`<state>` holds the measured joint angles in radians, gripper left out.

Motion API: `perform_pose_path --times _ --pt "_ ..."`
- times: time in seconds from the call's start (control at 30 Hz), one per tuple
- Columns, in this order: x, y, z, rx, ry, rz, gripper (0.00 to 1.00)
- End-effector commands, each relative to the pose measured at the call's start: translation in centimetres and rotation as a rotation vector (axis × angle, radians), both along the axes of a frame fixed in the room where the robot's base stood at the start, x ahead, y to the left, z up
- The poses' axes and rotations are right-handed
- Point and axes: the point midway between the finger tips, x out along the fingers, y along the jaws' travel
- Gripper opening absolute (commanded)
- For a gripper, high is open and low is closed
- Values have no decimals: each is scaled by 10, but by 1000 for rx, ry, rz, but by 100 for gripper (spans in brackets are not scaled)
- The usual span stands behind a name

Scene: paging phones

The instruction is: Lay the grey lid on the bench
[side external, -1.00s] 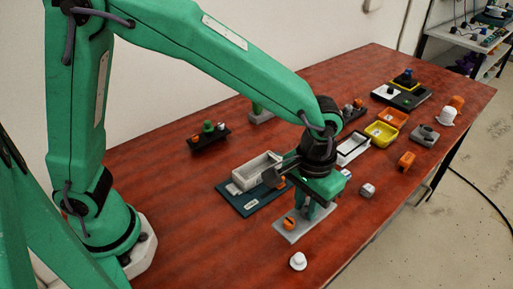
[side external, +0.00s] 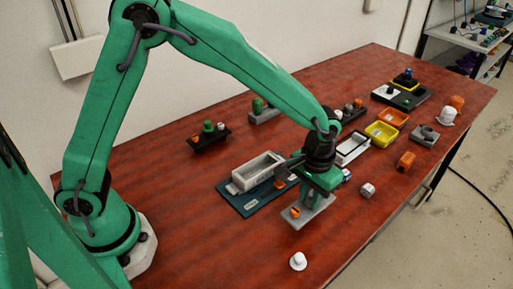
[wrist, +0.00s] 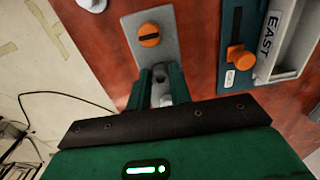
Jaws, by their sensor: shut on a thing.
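The grey lid (side external: 297,224) is a flat plate with a round orange knob (side external: 295,212) that has a dark slot. My gripper (side external: 309,200) points down over the lid, shut on a grey upright part of it beside the knob. In the wrist view the lid (wrist: 160,17) reaches out past my fingers (wrist: 160,95), knob toward the top. The lid looks level, low over the red-brown bench (side external: 200,235); I cannot tell whether it touches.
An open grey box (side external: 258,170) on a dark blue base (side external: 232,200) stands just left of the lid. A white knobbed piece (side external: 298,261) lies in front, and a small pale block (side external: 367,190) to the right. Bare bench lies to the front left.

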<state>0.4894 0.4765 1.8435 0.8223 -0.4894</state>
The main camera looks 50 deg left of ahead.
Motion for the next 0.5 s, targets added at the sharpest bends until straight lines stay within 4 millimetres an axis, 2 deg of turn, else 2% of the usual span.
perform_pose_path --times 0.2,0.5 --pt "0 0 -22 0 0 0 0" --pt "0 0 -24 -1 -1 0 0"
